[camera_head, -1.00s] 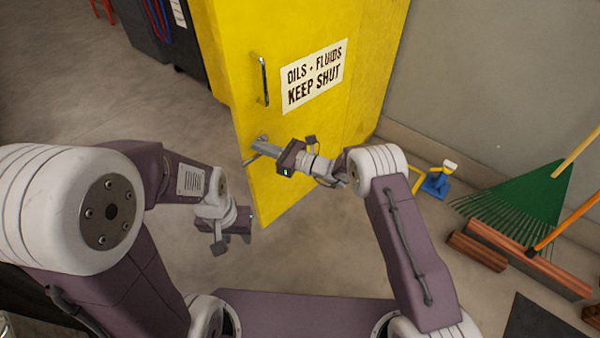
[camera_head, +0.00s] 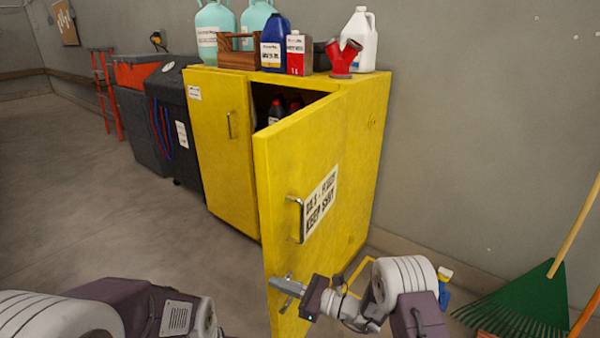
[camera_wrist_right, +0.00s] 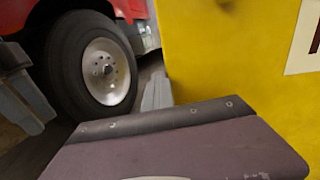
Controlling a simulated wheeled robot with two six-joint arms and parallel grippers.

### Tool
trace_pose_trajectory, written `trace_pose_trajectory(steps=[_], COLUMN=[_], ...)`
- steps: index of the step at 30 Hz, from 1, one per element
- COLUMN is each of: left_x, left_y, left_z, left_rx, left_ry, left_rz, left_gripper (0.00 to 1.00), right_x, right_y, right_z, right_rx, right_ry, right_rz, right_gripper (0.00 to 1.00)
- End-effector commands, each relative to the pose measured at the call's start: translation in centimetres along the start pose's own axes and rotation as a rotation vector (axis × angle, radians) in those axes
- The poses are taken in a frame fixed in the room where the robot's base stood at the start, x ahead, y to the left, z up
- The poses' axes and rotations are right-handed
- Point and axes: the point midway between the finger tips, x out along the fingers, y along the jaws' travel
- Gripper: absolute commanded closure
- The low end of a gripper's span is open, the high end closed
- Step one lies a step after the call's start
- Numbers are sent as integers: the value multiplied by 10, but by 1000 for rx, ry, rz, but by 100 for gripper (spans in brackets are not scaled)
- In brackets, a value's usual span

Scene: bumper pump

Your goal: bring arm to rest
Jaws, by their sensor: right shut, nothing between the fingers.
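My right gripper (camera_head: 287,288) is shut and empty. In the head view it lies low in front of the outer face of the yellow cabinet door (camera_head: 270,180), below the metal handle (camera_head: 296,218); I cannot tell if it touches. The door stands open, with a white "KEEP SHUT" sign (camera_head: 321,203). In the right wrist view the yellow door (camera_wrist_right: 225,50) fills the right side. My left arm (camera_head: 130,305) shows at the lower left; its gripper is out of frame.
The yellow cabinet (camera_head: 218,150) holds dark bottles and carries jugs and a red pipe fitting (camera_head: 345,58) on top. A green rake (camera_head: 525,300) leans at right. A red vehicle's wheel (camera_wrist_right: 95,68) shows in the wrist view. Floor at left is clear.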

Motion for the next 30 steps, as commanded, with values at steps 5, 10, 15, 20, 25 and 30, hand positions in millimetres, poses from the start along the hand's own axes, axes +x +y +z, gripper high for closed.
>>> trace_pose_trajectory(steps=[5, 10, 15, 20, 25, 30], left_x=[0, 0, 0, 0, 0, -71], left_y=[0, 0, 0, 0, 0, 1], left_z=[0, 0, 0, 0, 0, -8], left_rx=[0, 0, 0, 0, 0, 0], left_ry=[0, 0, 0, 0, 0, 1], left_rz=[0, 0, 0, 0, 0, 0], left_gripper=[64, 64, 64, 64, 64, 64], right_x=[-8, -79, -193, -273, -318, -314], right_y=[16, 125, 167, 159, 120, 112], right_z=[112, 99, 40, 9, -10, 62], right_rx=[-221, -530, -883, -1170, -1500, -1516], right_ry=[-27, 329, 712, 931, 1045, 1050], right_rz=[109, 513, 882, 1162, 1423, 1411], right_gripper=[100, 100, 100, 100, 100, 100])
